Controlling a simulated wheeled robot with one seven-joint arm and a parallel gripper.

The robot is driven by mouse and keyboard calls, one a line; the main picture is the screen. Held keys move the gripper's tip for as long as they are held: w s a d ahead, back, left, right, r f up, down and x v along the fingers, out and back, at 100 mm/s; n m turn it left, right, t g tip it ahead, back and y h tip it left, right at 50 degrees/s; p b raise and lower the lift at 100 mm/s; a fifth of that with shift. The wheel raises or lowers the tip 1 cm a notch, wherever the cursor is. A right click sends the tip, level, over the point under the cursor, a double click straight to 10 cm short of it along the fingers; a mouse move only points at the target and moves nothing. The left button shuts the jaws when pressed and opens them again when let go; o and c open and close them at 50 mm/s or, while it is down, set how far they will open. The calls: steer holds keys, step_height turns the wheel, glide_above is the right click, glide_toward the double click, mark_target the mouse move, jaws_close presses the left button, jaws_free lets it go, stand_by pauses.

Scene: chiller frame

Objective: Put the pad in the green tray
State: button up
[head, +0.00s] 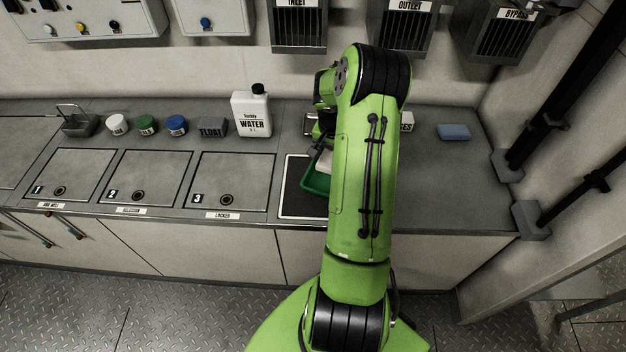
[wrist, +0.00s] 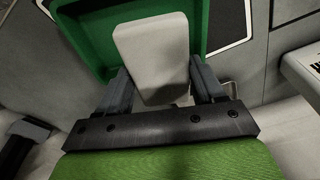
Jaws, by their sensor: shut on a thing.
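The pad (wrist: 152,48) is an off-white rounded block. In the wrist view it sits between the two dark fingers of my gripper (wrist: 160,82), which is shut on it. The green tray (wrist: 222,25) shows behind the pad, and the pad overlaps the tray's inside in that view. I cannot tell whether the pad touches the tray floor. In the head view the green tray (head: 316,184) lies on the counter, largely hidden by my arm. A pale sliver of the pad (head: 325,161) shows just above it, and the fingers are mostly hidden.
A white water bottle (head: 252,115) and a grey float block (head: 212,128) stand left of my arm. White, green (head: 147,125) and blue (head: 177,125) jars stand further left. A blue sponge-like block (head: 454,132) lies on the right. The counter's right front is clear.

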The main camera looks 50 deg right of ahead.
step_height(320, 180, down, 10)
steer(key=shift+s+r+b, duration=0.1)
steer(key=shift+r+b, duration=0.1)
steer(key=shift+b, duration=1.05)
steer(key=shift+f, duration=0.2)
steer(key=o, duration=1)
